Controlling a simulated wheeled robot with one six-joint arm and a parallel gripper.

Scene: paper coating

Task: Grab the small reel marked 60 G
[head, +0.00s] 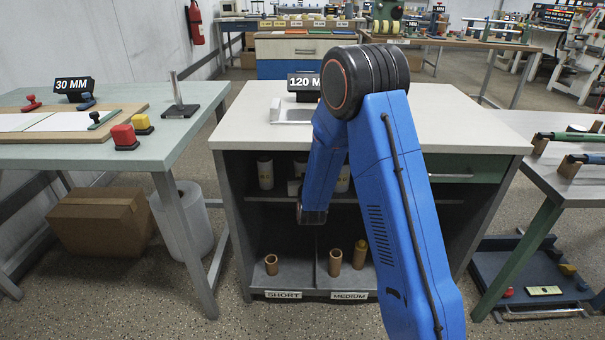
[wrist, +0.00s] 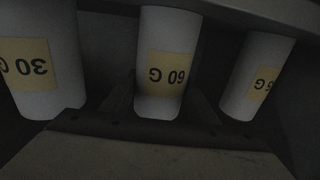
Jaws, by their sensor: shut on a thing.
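The small reel marked 60 G (wrist: 165,35) is a white cylinder with a yellow label, upside down in the middle of the wrist view. My gripper (wrist: 162,108) is shut on it, with a dark finger on each side of its near end. A white reel marked 30 G (wrist: 38,95) stands to its left. Another white reel (wrist: 257,75) stands to its right, its label partly turned away. In the head view my arm reaches into the open cabinet (head: 228,190), and I cannot make out the fingers there.
White reels (head: 265,172) stand on the cabinet's upper shelf. Below are brown cores (head: 271,265) in bins labelled SHORT and MEDIUM. A green table (head: 160,140) is at the left, another table (head: 505,122) at the right. The white cabinet top (head: 440,115) is largely clear.

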